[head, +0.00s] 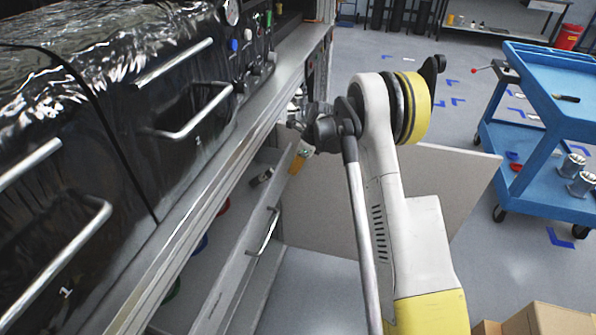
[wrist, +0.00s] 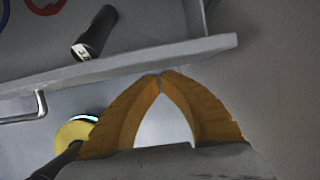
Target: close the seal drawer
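The seal drawer (head: 228,285) stands pulled out under the workbench at the left in the head view. Its grey front has a metal bar handle (head: 264,233). Coloured rings and a dark cylinder (wrist: 95,32) lie inside it. In the wrist view the drawer front's edge (wrist: 190,53) crosses above my fingers, with part of the handle (wrist: 40,104) at the left. My gripper (wrist: 160,75) has its orange fingertips together with nothing between them. The tips are at the outer side of the drawer front, near its far end; I cannot tell whether they touch it.
A large pale panel (head: 440,190) stands out from the bench behind my arm. A black machine (head: 120,100) with bar handles sits on the bench. A blue cart (head: 560,115) stands at the right, and cardboard boxes (head: 545,322) at the lower right.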

